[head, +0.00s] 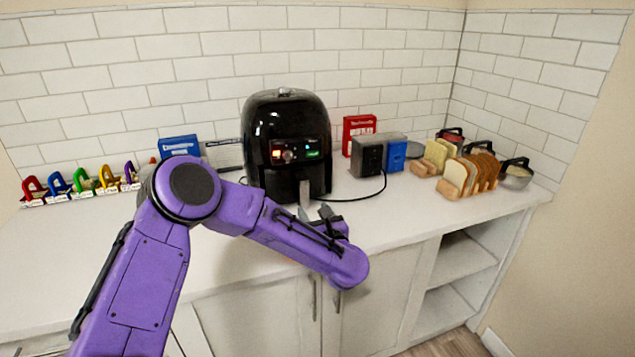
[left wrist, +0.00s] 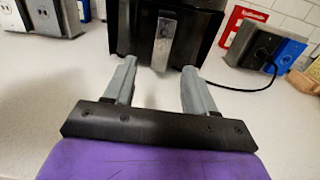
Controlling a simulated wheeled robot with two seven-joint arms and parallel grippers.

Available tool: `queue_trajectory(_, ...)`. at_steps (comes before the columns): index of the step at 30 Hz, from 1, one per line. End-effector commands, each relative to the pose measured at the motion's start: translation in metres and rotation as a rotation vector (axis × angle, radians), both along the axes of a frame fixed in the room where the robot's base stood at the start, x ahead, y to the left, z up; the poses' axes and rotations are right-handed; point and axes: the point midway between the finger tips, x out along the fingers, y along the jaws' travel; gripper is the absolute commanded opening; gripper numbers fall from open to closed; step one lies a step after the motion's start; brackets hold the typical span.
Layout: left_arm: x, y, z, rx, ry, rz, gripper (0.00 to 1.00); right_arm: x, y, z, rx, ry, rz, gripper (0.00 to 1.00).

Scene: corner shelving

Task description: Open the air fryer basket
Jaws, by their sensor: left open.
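The black air fryer (head: 287,140) stands on the white counter against the tiled wall, its panel lit red and green. Its basket front (left wrist: 138,32) is at the bottom, with a grey vertical handle (head: 304,195). The basket looks closed. In the left wrist view the handle (left wrist: 164,42) stands ahead, between the lines of the two fingers. My left gripper (left wrist: 160,80) is open and empty, just in front of the handle and apart from it. In the head view my left gripper (head: 318,212) is partly hidden by my purple arm. My right gripper is not in view.
A black cord (head: 360,197) runs on the counter right of the fryer. A dark toaster-like box (head: 368,155), a blue box (head: 396,154) and sliced bread (head: 457,176) stand to the right. Colored clip-like stands (head: 82,182) line the left. The counter (head: 90,240) is clear at front left.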

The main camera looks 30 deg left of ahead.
Motion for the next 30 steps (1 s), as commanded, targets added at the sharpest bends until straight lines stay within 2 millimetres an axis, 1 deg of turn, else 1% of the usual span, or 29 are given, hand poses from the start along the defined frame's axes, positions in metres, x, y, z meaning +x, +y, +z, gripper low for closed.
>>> queue_trajectory(3, 0.001, 0.001, 0.001, 0.0, 0.0, -0.002, 0.55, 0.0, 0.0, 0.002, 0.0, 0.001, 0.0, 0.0)
queue_trajectory(5, 0.004, 0.005, 0.002, -0.001, 0.001, -0.001, 0.55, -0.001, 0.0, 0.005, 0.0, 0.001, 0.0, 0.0)
queue_trajectory(8, 0.016, 0.018, 0.004, 0.0, 0.0, 0.001, 0.55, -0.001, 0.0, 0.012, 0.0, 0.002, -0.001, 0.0)
queue_trajectory(12, 0.039, 0.042, 0.003, 0.001, 0.002, -0.001, 0.55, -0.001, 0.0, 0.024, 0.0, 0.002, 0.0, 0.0)
queue_trajectory(18, 0.062, 0.07, 0.001, 0.002, 0.002, -0.002, 0.55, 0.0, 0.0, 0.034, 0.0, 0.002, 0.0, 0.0)
queue_trajectory(23, 0.069, 0.079, -0.001, 0.002, 0.004, -0.003, 0.55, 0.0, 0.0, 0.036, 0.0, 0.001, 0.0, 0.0)
queue_trajectory(29, 0.069, 0.08, -0.001, 0.002, 0.002, -0.003, 0.55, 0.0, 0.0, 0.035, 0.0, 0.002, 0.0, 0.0)
queue_trajectory(30, 0.069, 0.08, -0.001, 0.002, 0.002, -0.003, 0.49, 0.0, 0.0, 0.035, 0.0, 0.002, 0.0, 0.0)
